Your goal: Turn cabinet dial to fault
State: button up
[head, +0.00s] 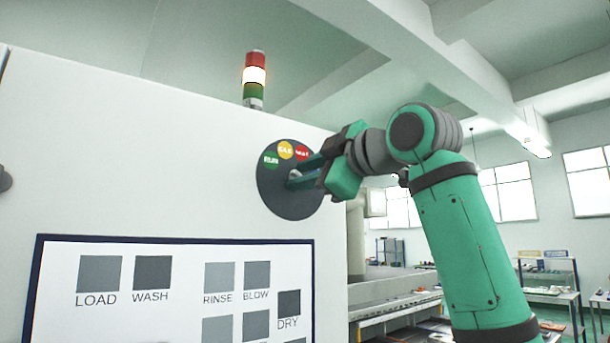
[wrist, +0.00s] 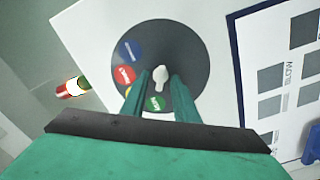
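The cabinet dial (head: 290,203) is a dark round plate on the white cabinet front, with green, yellow and red label discs along its upper edge. The wrist view shows the same dial plate (wrist: 190,50) with a blue disc (wrist: 130,50), a red disc (wrist: 124,76), a partly hidden yellow disc and a green disc (wrist: 154,103). A small pale knob (wrist: 160,76) stands at the plate's centre; its pointing direction is hard to tell. My gripper (head: 297,177) is at the dial. In the wrist view its two green fingers (wrist: 158,82) are apart, one each side of the knob, with gaps showing.
A signal tower (head: 254,78) stands on the cabinet, its middle section lit. A blue-framed panel (head: 175,241) with grey squares and labels such as LOAD and WASH is below left of the dial. Benches and shelves (head: 545,270) stand at the right.

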jog(key=shift+a, duration=0.1)
grip_shut()
jog(key=shift+m, duration=0.4)
jog(key=shift+w+d+f+m, duration=0.1)
jog(key=shift+w+d+m, duration=0.05)
jog(key=shift+m, duration=3.55)
jog(key=shift+w+d+m, duration=0.1)
jog(key=shift+m, duration=3.6)
